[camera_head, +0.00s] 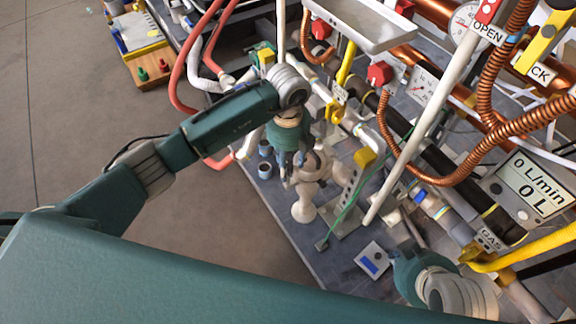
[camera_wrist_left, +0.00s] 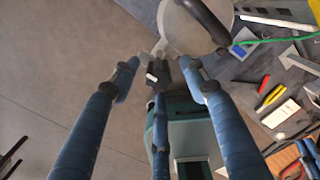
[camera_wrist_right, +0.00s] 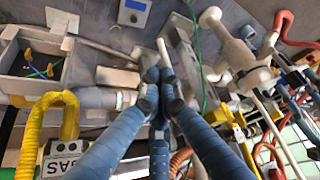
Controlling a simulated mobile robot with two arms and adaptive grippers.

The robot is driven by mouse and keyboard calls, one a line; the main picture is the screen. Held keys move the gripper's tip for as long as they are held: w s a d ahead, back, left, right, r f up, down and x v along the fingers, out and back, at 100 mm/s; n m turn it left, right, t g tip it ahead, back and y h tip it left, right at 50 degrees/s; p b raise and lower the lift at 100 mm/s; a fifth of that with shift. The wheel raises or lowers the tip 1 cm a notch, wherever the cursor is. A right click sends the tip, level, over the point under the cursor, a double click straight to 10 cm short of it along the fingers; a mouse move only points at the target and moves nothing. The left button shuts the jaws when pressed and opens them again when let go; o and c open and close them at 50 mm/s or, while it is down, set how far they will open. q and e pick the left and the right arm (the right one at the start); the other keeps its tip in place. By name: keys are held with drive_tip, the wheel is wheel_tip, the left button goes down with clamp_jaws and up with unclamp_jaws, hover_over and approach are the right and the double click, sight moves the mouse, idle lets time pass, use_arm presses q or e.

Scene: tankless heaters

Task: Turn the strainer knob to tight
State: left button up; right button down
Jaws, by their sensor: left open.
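The pale beige strainer (camera_head: 316,165) stands at the near edge of the grey board, with a flared lower end (camera_head: 303,208). I take this flared end for its knob, but no tight mark is readable. My left gripper (camera_head: 288,168) hangs just left of the strainer. In the left wrist view its fingers (camera_wrist_left: 158,76) are spread and empty, close below a pale round part (camera_wrist_left: 195,25) crossed by a dark bar. The strainer also shows in the right wrist view (camera_wrist_right: 232,48). My right gripper (camera_wrist_right: 158,85) has its fingertips together, with nothing visible between them, left of the strainer.
A white panel with a blue screen (camera_head: 373,262) lies on the board. A green wire (camera_head: 345,212) and a white upright pipe (camera_head: 400,170) stand right of the strainer. Copper hoses and yellow pipes crowd the right.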

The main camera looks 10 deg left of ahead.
use_arm(q)
drive_tip(key=shift+f, duration=0.5)
drive_tip(key=c, duration=1.1)
clamp_jaws()
use_arm(e)
drive_tip(key=shift+w+a+r+t, duration=0.15)
drive_tip(key=shift+w+r+t, duration=0.05)
drive_tip(key=shift+w, duration=0.2)
drive_tip(key=shift+w+a+r+t, duration=0.1)
drive_tip(key=shift+w+r+t, duration=0.1)
drive_tip(key=shift+w, duration=0.2)
